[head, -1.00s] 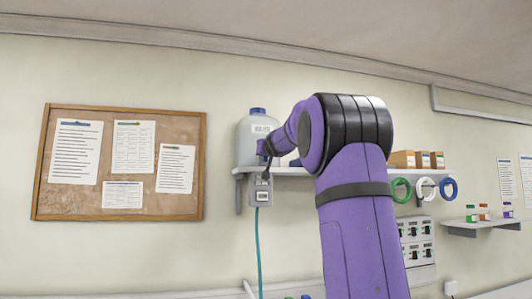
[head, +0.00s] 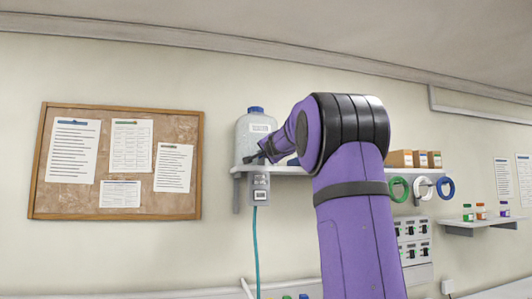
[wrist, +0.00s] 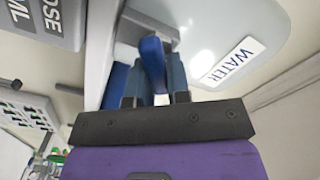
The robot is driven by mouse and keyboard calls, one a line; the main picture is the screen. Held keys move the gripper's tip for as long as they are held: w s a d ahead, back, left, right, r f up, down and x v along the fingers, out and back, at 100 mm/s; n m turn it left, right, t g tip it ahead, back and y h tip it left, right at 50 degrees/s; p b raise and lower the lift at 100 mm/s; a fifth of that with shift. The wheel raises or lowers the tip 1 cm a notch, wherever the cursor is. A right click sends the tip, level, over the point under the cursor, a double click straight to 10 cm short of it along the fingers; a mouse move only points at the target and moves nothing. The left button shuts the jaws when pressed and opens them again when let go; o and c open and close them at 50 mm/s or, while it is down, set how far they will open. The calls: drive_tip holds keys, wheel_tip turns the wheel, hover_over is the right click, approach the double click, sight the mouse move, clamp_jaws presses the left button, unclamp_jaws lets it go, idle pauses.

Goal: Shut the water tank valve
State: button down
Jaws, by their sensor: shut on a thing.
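The water tank (head: 247,132) is a pale grey jug with a blue cap, standing at the left end of the wall shelf. Its "WATER" label (wrist: 233,62) shows in the wrist view. The blue valve handle (wrist: 153,62) sits by the tank's lower part, between the two fingers of my gripper (wrist: 154,80). My gripper is shut on the handle. In the head view my gripper (head: 257,157) is at the tank's lower front, and it hides the handle there.
A grey box (head: 260,188) with a teal hose (head: 255,240) hangs under the shelf (head: 292,171). Cardboard boxes (head: 412,159) stand at its right end, above coloured rings (head: 422,189). A corkboard (head: 117,161) hangs left. The wall between corkboard and tank is clear.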

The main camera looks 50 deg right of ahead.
drive_tip(key=m, duration=0.3)
drive_tip(key=shift+d+f+m, duration=0.1)
drive_tip(key=shift+f+m, duration=0.1)
drive_tip(key=shift+m, duration=0.1)
drive_tip(key=shift+s+f+m, duration=0.1)
drive_tip(key=shift+f+m, duration=0.05)
drive_tip(key=shift+m, duration=0.75)
drive_tip(key=shift+f+m, duration=0.1)
drive_tip(key=shift+m, duration=0.8)
drive_tip(key=c, duration=1.1)
unclamp_jaws()
drive_tip(key=shift+s, duration=0.1)
drive_tip(key=v, duration=1)
drive_tip(key=shift+s, duration=0.25)
